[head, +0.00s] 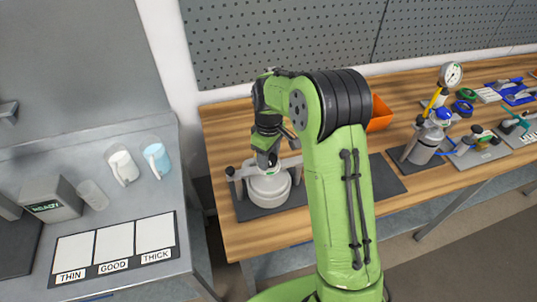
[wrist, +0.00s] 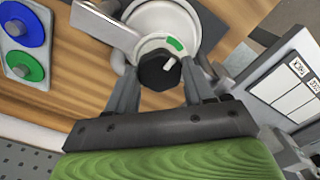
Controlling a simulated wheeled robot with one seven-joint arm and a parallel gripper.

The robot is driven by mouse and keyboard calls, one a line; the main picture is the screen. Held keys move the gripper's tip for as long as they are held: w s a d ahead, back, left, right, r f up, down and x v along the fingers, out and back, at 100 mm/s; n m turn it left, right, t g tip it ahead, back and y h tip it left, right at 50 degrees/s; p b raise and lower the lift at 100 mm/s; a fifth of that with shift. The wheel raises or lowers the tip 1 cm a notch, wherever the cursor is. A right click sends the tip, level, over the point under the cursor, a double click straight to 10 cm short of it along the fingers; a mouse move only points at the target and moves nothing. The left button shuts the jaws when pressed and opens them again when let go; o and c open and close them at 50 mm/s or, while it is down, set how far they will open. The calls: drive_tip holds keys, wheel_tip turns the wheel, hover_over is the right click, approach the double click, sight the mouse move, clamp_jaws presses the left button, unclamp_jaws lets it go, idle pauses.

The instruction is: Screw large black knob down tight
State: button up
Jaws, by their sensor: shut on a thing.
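The large black knob (wrist: 159,71) is faceted, with a pale pointer mark, and sits on top of a white drum lid in the wrist view. My gripper (wrist: 159,66) points down at it with one finger on each side, shut on the knob. In the head view my gripper (head: 267,157) is over the white drum (head: 269,188), and the knob is mostly hidden by the fingers. The drum stands upright on a dark mat (head: 243,207). A green label (wrist: 175,44) shows beside the knob. How tight the knob is cannot be told.
A clamp bar (head: 236,171) flanks the drum. An orange bin (head: 380,115) and a gauge bottle (head: 427,143) stand to the right on the wooden bench. A grey table at left holds a THIN/GOOD/THICK card (head: 114,243), cups and a READY box (head: 50,203).

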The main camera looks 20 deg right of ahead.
drive_tip(key=shift+w+r, duration=0.15)
drive_tip(key=shift+r, duration=0.05)
drive_tip(key=o, duration=1)
drive_tip(key=shift+f, duration=0.1)
drive_tip(key=shift+o, duration=0.2)
wheel_tip(320, 180, up, 16)
drive_tip(key=p, duration=0.1)
drive_tip(key=shift+f, duration=0.1)
